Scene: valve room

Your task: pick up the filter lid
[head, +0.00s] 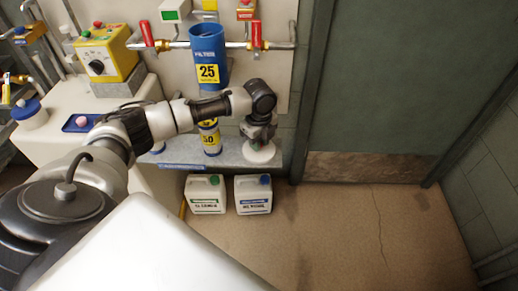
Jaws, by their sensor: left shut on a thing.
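The filter lid (260,155) shows as a pale round disc below my left gripper, at the right end of the grey shelf. My left gripper (259,143) points down at it and is shut on its upper middle part, which the fingers largely hide. I cannot tell whether the disc rests on the shelf or is slightly above it. The blue filter housing (207,48), labelled 25, stands upright on the wall pipes, up and left of the gripper, and its top looks open. My right gripper is not in view.
Red valve handles (256,34) flank the housing. Two white jugs (205,195) (253,194) stand on the floor below. A yellow control box (104,56) is at left. The floor at right is clear.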

